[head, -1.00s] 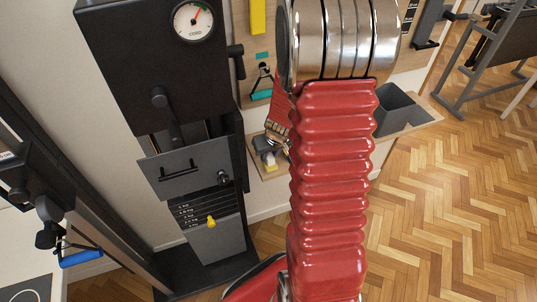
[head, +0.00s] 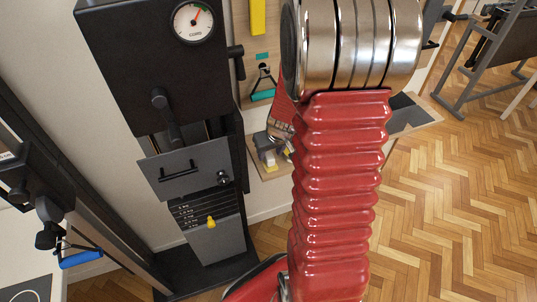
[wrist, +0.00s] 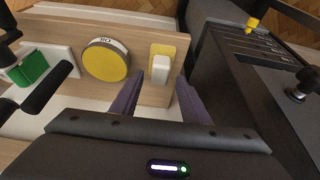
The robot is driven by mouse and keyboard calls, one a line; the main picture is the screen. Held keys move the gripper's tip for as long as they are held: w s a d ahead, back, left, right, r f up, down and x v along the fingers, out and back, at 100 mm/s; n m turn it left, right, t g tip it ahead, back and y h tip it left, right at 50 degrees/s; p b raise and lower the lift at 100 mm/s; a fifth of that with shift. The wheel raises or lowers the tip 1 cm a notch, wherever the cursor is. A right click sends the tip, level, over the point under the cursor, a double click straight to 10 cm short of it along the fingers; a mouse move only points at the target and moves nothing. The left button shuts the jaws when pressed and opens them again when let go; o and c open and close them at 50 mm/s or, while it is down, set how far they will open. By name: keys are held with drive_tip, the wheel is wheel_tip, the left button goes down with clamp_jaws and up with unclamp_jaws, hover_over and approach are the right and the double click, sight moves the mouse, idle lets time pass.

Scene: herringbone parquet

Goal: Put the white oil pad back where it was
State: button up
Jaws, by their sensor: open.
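The white oil pad (wrist: 161,68) is a small pale block at a yellow patch (wrist: 163,50) on the wooden shelf in the wrist view. My gripper (wrist: 158,92) is open, with its two purple fingers on the near side of the pad, one to its left and one to its right. In the head view my red arm covers much of the shelf, and the pad and gripper cannot be told apart clearly there.
A round yellow tin (wrist: 106,61) labelled OIL stands left of the pad. A green block (wrist: 30,68) and black handles are farther left. A dark machine (wrist: 265,75) with a yellow knob (wrist: 254,24) stands close on the right. A black cabinet (head: 158,65) carries a gauge (head: 193,21).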

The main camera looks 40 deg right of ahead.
drive_tip(key=d+v, duration=0.1)
drive_tip(key=v, duration=0.8)
drive_tip(key=shift+a+r, duration=0.15)
drive_tip(key=shift+a, duration=0.3)
drive_tip(key=shift+s, duration=0.1)
idle(0.4)
drive_tip(key=s+a+r+n, duration=0.1)
drive_tip(key=s+a+r, duration=0.3)
drive_tip(key=a, duration=0.3)
drive_tip(key=s+a+r+n+t, duration=0.1)
drive_tip(key=s+a+r, duration=0.3)
drive_tip(key=a+r, duration=0.2)
drive_tip(key=s+a+r+n+y, duration=0.1)
drive_tip(key=s+a+r, duration=0.3)
drive_tip(key=a, duration=0.4)
drive_tip(key=shift+s+a+r, duration=0.3)
drive_tip(key=shift+a+r, duration=0.05)
drive_tip(key=shift+r, duration=0.4)
